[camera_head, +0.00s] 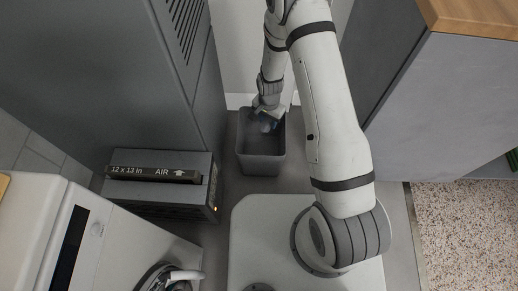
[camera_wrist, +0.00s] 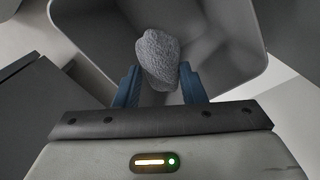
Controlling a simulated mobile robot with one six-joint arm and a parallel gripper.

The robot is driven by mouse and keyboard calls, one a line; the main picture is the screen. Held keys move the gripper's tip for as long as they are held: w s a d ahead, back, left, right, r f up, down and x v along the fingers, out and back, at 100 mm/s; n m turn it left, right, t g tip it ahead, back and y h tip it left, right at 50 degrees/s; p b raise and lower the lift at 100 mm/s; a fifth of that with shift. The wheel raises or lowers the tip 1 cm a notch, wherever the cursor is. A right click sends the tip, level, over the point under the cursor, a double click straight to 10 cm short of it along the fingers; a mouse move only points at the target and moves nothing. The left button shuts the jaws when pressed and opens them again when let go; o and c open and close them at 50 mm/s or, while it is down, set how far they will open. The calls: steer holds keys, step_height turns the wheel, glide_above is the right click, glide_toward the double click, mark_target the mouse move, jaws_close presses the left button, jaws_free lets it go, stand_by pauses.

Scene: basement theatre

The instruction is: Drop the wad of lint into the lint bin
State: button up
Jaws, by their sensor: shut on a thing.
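The wad of lint (camera_wrist: 159,59) is a grey, lumpy ball held between the blue fingertips of my gripper (camera_wrist: 157,80) in the wrist view. The lint bin (camera_head: 262,163) is a dark grey open bin on the floor in the head view. In the wrist view the bin's wall (camera_wrist: 225,28) surrounds the wad on the far side. In the head view my gripper (camera_head: 268,122) points down at the bin's opening, and a bit of the lint shows by the fingers. How deep the wad sits in the bin is hard to tell.
A dark box labelled "12 x 13 in AIR" (camera_head: 158,191) stands left of the bin. A tall grey cabinet (camera_head: 115,70) rises behind it. A white appliance (camera_head: 90,235) is at lower left. A grey cabinet with a wooden top (camera_head: 440,95) is at right.

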steer(key=shift+f+b, duration=0.35)
steer(key=shift+f, duration=0.6)
steer(key=o, duration=1)
steer(key=shift+r, duration=0.1)
step_height(320, 180, up, 8)
steer(key=p, duration=0.3)
steer(key=shift+f, duration=0.2)
